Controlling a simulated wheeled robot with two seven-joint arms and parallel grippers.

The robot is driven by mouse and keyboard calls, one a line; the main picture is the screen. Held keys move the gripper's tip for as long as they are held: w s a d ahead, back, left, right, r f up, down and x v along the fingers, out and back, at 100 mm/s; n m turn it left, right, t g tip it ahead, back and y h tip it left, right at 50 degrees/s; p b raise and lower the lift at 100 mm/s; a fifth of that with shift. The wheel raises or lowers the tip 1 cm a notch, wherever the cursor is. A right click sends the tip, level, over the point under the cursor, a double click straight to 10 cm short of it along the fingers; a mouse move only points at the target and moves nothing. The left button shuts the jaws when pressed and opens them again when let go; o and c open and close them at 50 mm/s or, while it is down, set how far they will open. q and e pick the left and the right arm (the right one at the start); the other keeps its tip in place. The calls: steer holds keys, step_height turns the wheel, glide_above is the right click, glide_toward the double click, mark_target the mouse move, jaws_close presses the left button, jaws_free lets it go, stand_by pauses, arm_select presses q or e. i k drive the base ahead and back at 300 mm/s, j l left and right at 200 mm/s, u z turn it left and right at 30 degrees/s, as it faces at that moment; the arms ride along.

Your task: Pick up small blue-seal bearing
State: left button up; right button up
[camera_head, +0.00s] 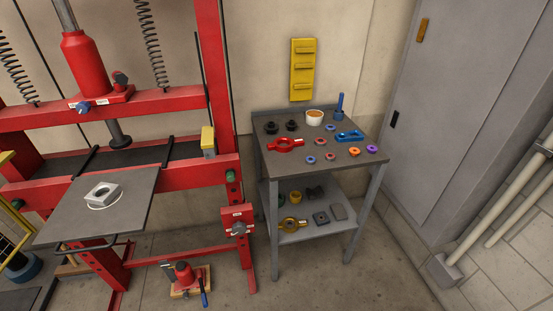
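Several small ring-shaped bearings lie on the top of a grey two-level table (285,173) in the head view. One small ring with a blue face (311,160) lies near the front edge. Another small bluish ring (331,128) lies farther back, near the blue fixture. I cannot tell from their size here which is the small blue-seal bearing. Nothing touches or covers either ring. Neither of my grippers shows in this view.
Red-faced rings (330,156), an orange ring (354,152) and a purple ring (372,149) lie close by. A red tool (285,145), blue fixture (349,136), white cup (314,117) and upright blue tool (339,108) share the tabletop. A red press (215,70) stands left.

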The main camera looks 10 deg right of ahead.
mark_target(309, 160)
steer(key=i+l+z, duration=0.45)
steer(key=i+l, duration=0.65)
